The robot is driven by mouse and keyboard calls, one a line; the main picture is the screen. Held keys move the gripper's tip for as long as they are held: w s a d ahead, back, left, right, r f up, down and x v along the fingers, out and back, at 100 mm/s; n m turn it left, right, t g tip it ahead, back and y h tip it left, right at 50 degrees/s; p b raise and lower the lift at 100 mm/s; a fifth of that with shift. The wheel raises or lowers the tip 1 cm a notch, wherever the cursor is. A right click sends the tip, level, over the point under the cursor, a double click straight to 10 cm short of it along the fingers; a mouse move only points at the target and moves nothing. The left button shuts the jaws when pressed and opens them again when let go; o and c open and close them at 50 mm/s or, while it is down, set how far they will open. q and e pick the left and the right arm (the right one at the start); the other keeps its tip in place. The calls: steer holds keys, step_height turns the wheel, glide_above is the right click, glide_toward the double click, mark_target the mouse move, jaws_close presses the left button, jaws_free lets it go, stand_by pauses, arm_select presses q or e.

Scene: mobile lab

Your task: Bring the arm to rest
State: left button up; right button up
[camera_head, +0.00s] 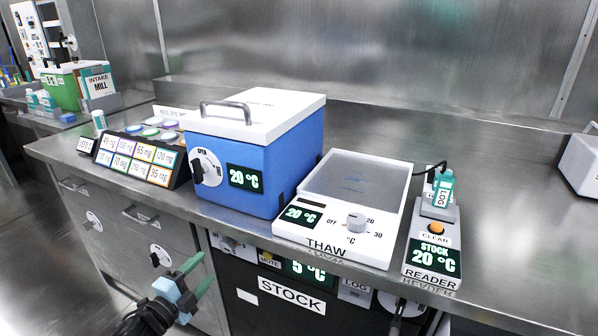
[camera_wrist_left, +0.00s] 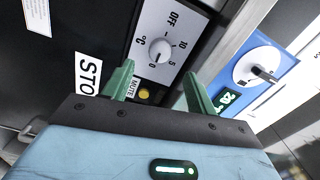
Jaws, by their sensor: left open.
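My left gripper (camera_head: 178,278) is at the lower left of the head view, in front of the counter and below its top edge. Its two green fingers are apart with nothing between them. In the left wrist view the open fingers (camera_wrist_left: 155,88) point toward the black STOCK unit (camera_wrist_left: 75,30) with its white dial panel (camera_wrist_left: 165,40). The gripper appears clear of the unit. My right gripper is in neither view.
A label rack (camera_head: 135,158) is at left. Below are drawers (camera_head: 130,235) and the STOCK unit (camera_head: 300,290).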

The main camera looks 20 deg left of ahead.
arm_select(q)
steer(key=s+d+f+n+g, duration=0.3)
steer(key=s+d+f, duration=0.2)
steer(key=s+f, duration=0.3)
steer(key=s+d+f+n+g, duration=0.2)
steer(key=s+d+f+n, duration=0.25)
steer(key=s+f, duration=0.4)
steer(key=s+d+f+n+g, duration=0.1)
steer(key=s+d+n+g, duration=0.4)
steer(key=s, duration=0.9)
steer(key=s+d+f+n+g, duration=0.2)
steer(key=s+d, duration=0.4)
steer(key=s, duration=0.7)
steer(key=w+r+t+p, duration=0.1)
steer(key=w+r+p, duration=0.1)
steer(key=r+p, duration=0.8)
steer(key=w+r+t+p, duration=0.1)
steer(key=w+r+p, duration=0.2)
steer(key=r+p, duration=0.7)
steer(key=shift+d+r+t+h, duration=0.15)
steer(key=shift+r+t+h, duration=0.2)
steer(key=shift+t+h, duration=0.05)
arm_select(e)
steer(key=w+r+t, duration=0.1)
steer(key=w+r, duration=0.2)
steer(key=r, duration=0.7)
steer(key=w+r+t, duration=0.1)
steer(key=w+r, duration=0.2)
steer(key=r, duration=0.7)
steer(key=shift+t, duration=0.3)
